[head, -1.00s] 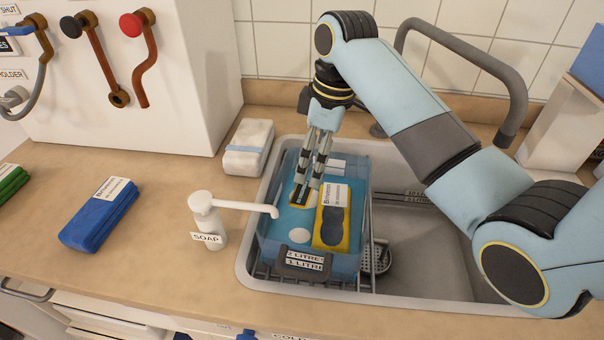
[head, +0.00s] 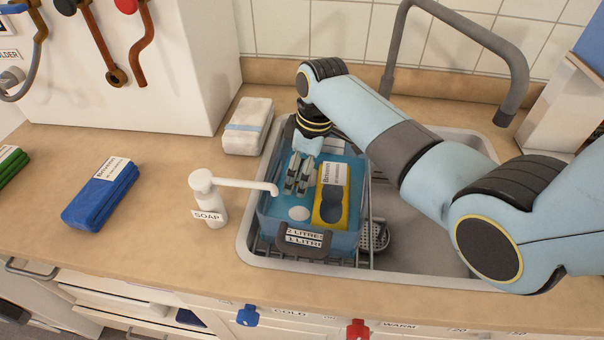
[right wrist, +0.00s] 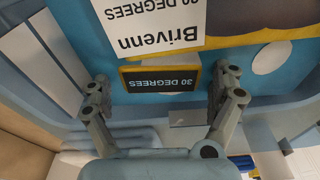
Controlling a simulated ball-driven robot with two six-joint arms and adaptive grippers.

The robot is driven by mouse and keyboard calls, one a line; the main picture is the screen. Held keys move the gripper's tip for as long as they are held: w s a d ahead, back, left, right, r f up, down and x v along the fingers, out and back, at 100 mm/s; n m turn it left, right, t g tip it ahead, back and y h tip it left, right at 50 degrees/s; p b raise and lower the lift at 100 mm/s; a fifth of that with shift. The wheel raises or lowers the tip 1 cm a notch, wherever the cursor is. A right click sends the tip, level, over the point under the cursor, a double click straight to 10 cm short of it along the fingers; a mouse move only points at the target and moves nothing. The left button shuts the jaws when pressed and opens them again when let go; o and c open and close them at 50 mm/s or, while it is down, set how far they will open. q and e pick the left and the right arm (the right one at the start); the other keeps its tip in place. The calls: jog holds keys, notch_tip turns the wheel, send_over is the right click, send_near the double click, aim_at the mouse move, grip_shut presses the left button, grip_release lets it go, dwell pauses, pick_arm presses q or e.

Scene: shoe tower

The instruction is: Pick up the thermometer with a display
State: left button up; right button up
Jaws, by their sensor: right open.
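The thermometer (right wrist: 160,79) shows in the right wrist view as a small black display reading "30 DEGREES" in a thin yellow frame. It is in the blue tub (head: 362,207), which stands in the sink. My right gripper (head: 297,188) points down into the tub; it also shows in the right wrist view (right wrist: 163,84). It is open, with one finger on each side of the display and gaps between. In the head view the fingers hide the thermometer. My left gripper is not in view.
A yellow packet (head: 333,212) with a white label lies in the tub close right of my gripper. A white soap pump (head: 206,198) stands left of the tub, its spout reaching the rim. A wrapped white block (head: 247,126) lies behind. A grey tap (head: 470,40) arches over the sink.

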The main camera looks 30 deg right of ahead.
jog(key=c, duration=1)
jog(key=shift+o, duration=0.2)
